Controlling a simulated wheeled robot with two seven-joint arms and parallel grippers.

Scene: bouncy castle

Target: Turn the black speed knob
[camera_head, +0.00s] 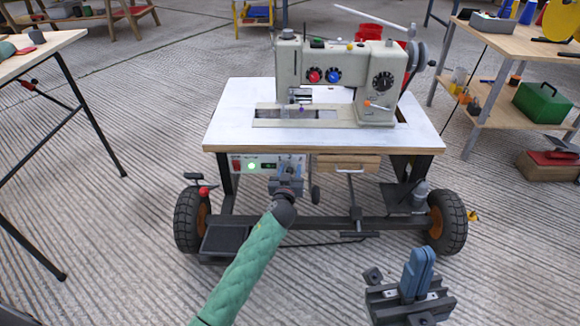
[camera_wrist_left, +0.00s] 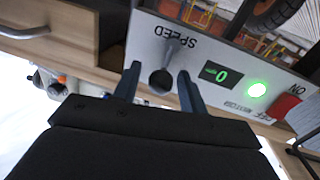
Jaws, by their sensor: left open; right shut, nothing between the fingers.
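The dark speed knob (camera_wrist_left: 162,80) shows in the left wrist view on a light control panel (camera_wrist_left: 228,58), just below the upside-down word SPEED. My left gripper (camera_wrist_left: 158,72) is open, with one blue-grey finger on each side of the knob; I cannot tell whether either touches it. In the head view the left gripper (camera_head: 289,172) is in front of the panel (camera_head: 241,160) under the sewing table and hides the knob. The panel's display (camera_wrist_left: 217,75) reads 0. My right gripper (camera_head: 420,265) is shut and empty at the lower right.
A sewing machine (camera_head: 335,75) stands on the white table (camera_head: 238,110), which has two wheels. The panel also has a lit green light (camera_wrist_left: 256,90) and a red switch (camera_wrist_left: 285,106). A wooden drawer (camera_head: 347,162) is right of the panel.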

